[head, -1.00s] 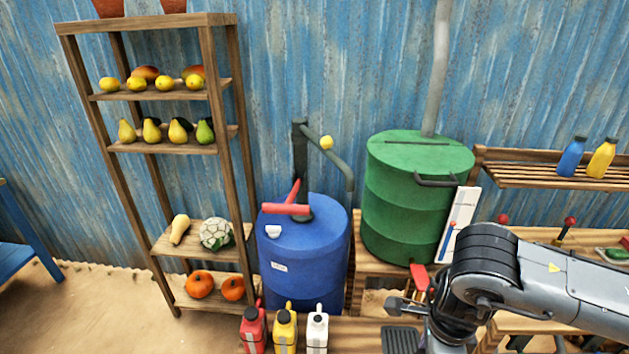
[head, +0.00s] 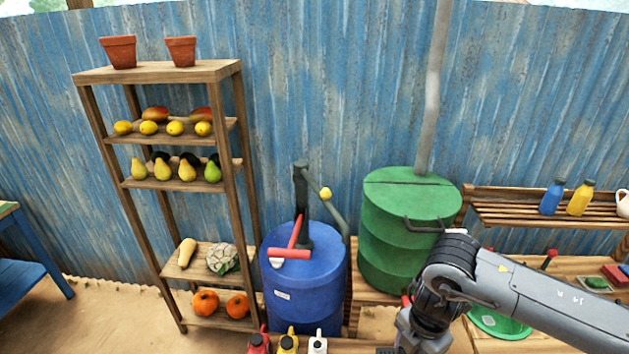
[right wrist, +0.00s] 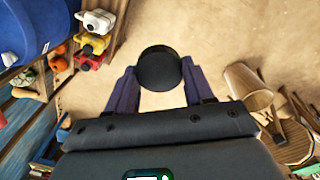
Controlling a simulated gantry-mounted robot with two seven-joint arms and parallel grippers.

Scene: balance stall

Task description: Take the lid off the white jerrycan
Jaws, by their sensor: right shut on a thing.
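The white jerrycan (head: 318,343) stands at the bottom edge of the head view, partly cut off, at the right end of a row of three. It also shows at the upper left of the right wrist view (right wrist: 98,21). My right gripper (right wrist: 158,88) is shut on a round black lid (right wrist: 159,68), held between its fingertips over the sandy ground, apart from the jerrycans. In the head view my right arm is right of the white jerrycan, with its gripper mostly below the frame. My left gripper is not in view.
A yellow jerrycan (head: 289,344) and a red jerrycan (head: 259,344) stand left of the white one. Behind them is a blue barrel (head: 300,278), with a green barrel (head: 408,232) to its right. A wooden shelf (head: 160,71) stands at left. Sandy ground lies open at lower left.

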